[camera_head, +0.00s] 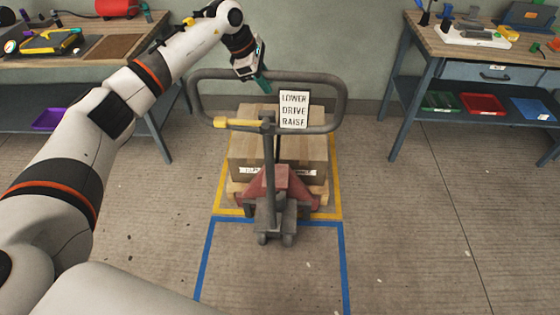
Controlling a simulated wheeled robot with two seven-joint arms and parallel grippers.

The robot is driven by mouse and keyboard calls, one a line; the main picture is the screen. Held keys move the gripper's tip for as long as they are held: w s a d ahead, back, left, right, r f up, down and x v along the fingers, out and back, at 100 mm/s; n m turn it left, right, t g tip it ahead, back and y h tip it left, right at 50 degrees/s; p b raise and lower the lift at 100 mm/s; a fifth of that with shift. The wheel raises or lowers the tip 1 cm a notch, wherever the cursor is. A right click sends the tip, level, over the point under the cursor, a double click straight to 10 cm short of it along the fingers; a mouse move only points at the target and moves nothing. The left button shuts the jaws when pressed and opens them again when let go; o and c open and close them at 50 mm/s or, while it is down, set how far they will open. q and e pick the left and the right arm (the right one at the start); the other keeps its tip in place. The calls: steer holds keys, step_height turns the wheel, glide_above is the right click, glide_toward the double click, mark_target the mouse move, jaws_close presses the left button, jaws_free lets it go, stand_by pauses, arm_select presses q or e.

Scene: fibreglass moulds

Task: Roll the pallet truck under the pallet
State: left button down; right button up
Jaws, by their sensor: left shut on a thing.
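The pallet truck (267,172) stands in the middle of the view, with a grey loop handle (339,98) on an upright shaft and a red body (292,184) low down. A sign on the handle reads LOWER, DRIVE, RAISE. The pallet (320,193) shows as light wood edges at both sides of the truck's red body and bears a cardboard box (304,150). The truck's forks are hidden, so I cannot tell how far they are under the pallet. My left gripper (261,80) is shut on the handle's top bar. My right gripper is not in view.
Yellow tape (337,175) outlines the floor around the pallet, and blue tape (346,263) marks the floor in front. A workbench with tools (68,62) stands at the left and another workbench (440,45) at the right. The floor at the right is clear.

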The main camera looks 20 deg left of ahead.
arm_select(q)
steer(key=shift+a+f, duration=0.2)
steer(key=shift+a, duration=0.25)
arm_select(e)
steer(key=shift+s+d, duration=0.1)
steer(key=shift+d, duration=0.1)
arm_select(q)
steer(key=c, duration=1.4)
jaws_free()
steer(key=shift+s+a, duration=0.1)
steer(key=o, duration=0.3)
steer(key=shift+s+a, duration=0.1)
steer(key=shift+a, duration=0.15)
steer(key=shift+d+r, duration=0.25)
steer(key=shift+d, duration=0.05)
steer(key=shift+r, duration=0.35)
steer(key=d+p+v, duration=0.1)
steer(key=p+v, duration=0.2)
steer(key=v, duration=0.7)
steer(key=d+r+p+v, duration=0.1)
steer(key=d+p+v, duration=0.1)
steer(key=v, duration=0.7)
steer(key=shift+s+r+p, duration=0.35)
steer(key=shift+s+p, duration=0.05)
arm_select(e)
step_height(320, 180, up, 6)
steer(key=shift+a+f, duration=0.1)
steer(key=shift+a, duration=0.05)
